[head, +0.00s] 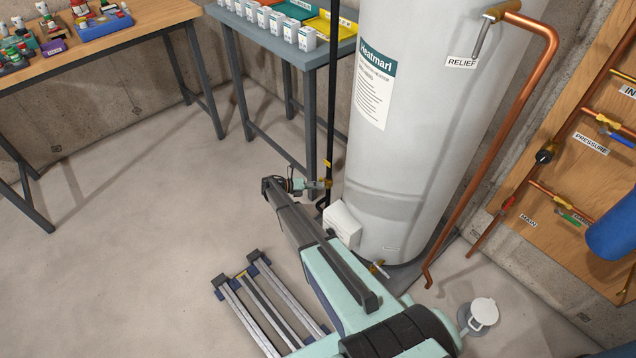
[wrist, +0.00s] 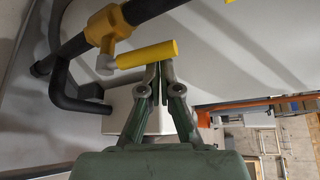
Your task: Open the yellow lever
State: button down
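The yellow lever (wrist: 148,54) is a short bar on a brass-yellow valve (wrist: 106,28) in a black pipe in the wrist view. A grey stem joins bar and valve. My gripper (wrist: 160,68) has its fingertips drawn together right at the lever's lower edge, near its free end. The lever hides part of the tips; I cannot tell whether they touch it. Nothing shows between the fingers. In the head view the lever (head: 327,169) is small, on the black pipe left of the water heater, with my gripper (head: 320,184) beside it.
The white water heater (head: 410,130) stands close right of the valve, with a white box (head: 342,224) low on its side. A grey-blue bench (head: 300,57) stands behind. A blue-and-silver folded frame (head: 262,305) lies in front. The floor at left is clear.

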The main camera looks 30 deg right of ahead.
jog(key=shift+w+a+r+p, duration=0.1)
jog(key=shift+w+r+p, duration=0.1)
jog(key=shift+w+p, duration=0.2)
jog(key=shift+w+a, duration=0.1)
jog(key=shift+w, duration=0.3)
jog(key=s+p, duration=0.1)
jog(key=s, duration=0.4)
jog(key=w+a+b, duration=0.1)
jog(key=w+a, duration=0.1)
jog(key=a, duration=0.7)
jog(key=shift+w+f, duration=0.15)
jog(key=shift+w, duration=0.2)
jog(key=shift+a, duration=0.1)
